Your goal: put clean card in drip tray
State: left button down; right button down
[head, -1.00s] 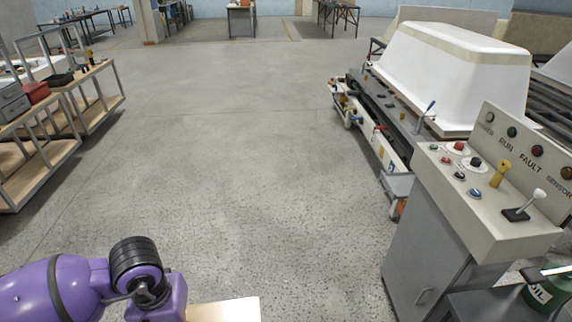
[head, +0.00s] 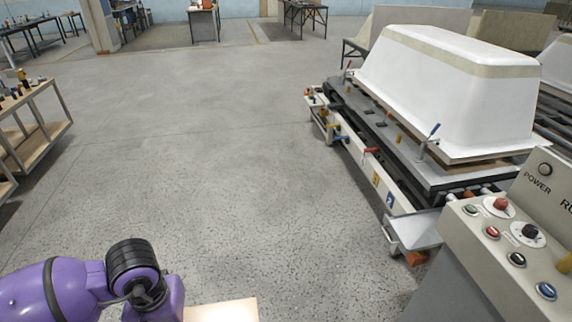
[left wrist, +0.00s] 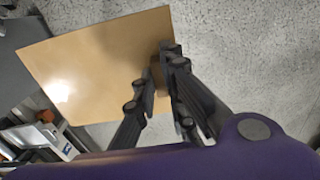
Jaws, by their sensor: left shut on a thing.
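The clean card is a plain tan sheet (left wrist: 95,65), held by its edge in the left wrist view. Its near part (head: 222,311) shows at the bottom of the head view. My left gripper (left wrist: 158,78) is shut on the card's edge, above the grey floor. A shallow pale grey metal tray (head: 414,231), which looks like the drip tray, juts from the near end of the bathtub machine. No card is visible in it. The card is well apart from it, to the lower left. My right gripper is not in view.
A control console (head: 500,245) with buttons stands at the right, close to the tray. A white bathtub shell (head: 450,95) sits on the machine, whose side carries levers. Shelving (head: 35,140) stands left. The middle floor is clear.

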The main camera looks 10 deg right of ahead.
aim_at(431, 228)
jog(key=i+z, duration=0.25)
jog(key=i, duration=0.4)
jog(key=i+j+z, duration=0.1)
jog(key=i+z, duration=0.15)
jog(key=i, duration=0.45)
jog(key=i+z, duration=0.25)
jog(key=i, duration=0.4)
jog(key=i+z, duration=0.25)
jog(key=i, duration=0.4)
jog(key=i+j+z, duration=0.1)
jog(key=z, duration=2.4)
